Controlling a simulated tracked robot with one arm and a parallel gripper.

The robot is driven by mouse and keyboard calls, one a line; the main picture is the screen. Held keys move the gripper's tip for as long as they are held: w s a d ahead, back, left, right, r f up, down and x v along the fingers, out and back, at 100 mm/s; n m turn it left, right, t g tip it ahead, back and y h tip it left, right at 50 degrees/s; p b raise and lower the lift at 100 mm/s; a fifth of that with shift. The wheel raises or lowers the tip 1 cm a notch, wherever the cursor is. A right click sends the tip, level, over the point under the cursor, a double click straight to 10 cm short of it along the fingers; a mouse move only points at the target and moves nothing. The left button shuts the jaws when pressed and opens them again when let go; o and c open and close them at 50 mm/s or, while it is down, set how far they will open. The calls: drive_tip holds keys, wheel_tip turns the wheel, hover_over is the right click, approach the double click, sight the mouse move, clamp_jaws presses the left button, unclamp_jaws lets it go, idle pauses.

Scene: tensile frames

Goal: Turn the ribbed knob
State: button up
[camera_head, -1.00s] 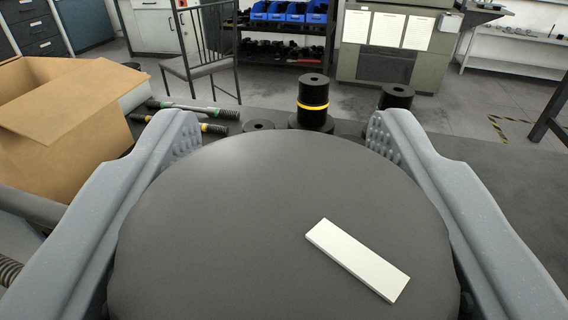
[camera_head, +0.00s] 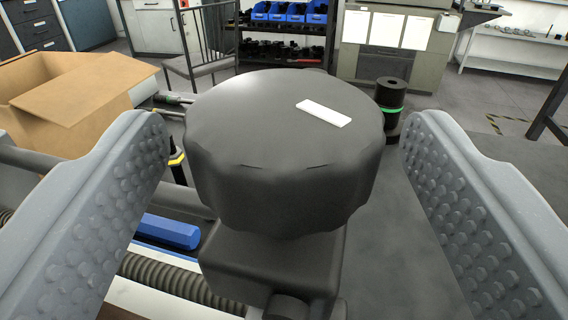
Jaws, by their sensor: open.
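The ribbed knob (camera_head: 270,150) is a large dark grey round knob with a scalloped side, in the middle of the view. A white rectangular mark (camera_head: 324,113) lies on its top, toward the right. The knob sits on a dark block-shaped mount (camera_head: 272,265). My gripper (camera_head: 284,140) is open, with one grey studded finger to the left of the knob and one to the right. Visible gaps separate both fingers from the knob, and nothing is held.
An open cardboard box (camera_head: 75,95) stands at the left. A blue hexagonal bar (camera_head: 168,231) and a ribbed rod (camera_head: 175,284) lie at the lower left. Dark cylinders (camera_head: 391,94), one with a green band, stand behind right. A chair (camera_head: 205,45) and shelves are at the back.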

drive_tip(key=s+b, duration=0.6)
drive_tip(key=s, duration=0.4)
drive_tip(key=shift+a+f+b, duration=0.15)
drive_tip(key=shift+a+b, duration=0.15)
drive_tip(key=shift+b, duration=0.05)
idle(0.3)
wheel_tip(320, 180, up, 20)
drive_tip(key=s+g+y+p, duration=0.1)
drive_tip(key=s+y+p, duration=0.1)
drive_tip(key=p, duration=0.1)
drive_tip(key=s+r+g+h+p, duration=0.1)
drive_tip(key=s+r, duration=1)
drive_tip(key=r, duration=0.3)
drive_tip(key=shift+d+r+n+g, duration=0.3)
drive_tip(key=shift+d+r, duration=0.1)
drive_tip(key=shift+d, duration=0.05)
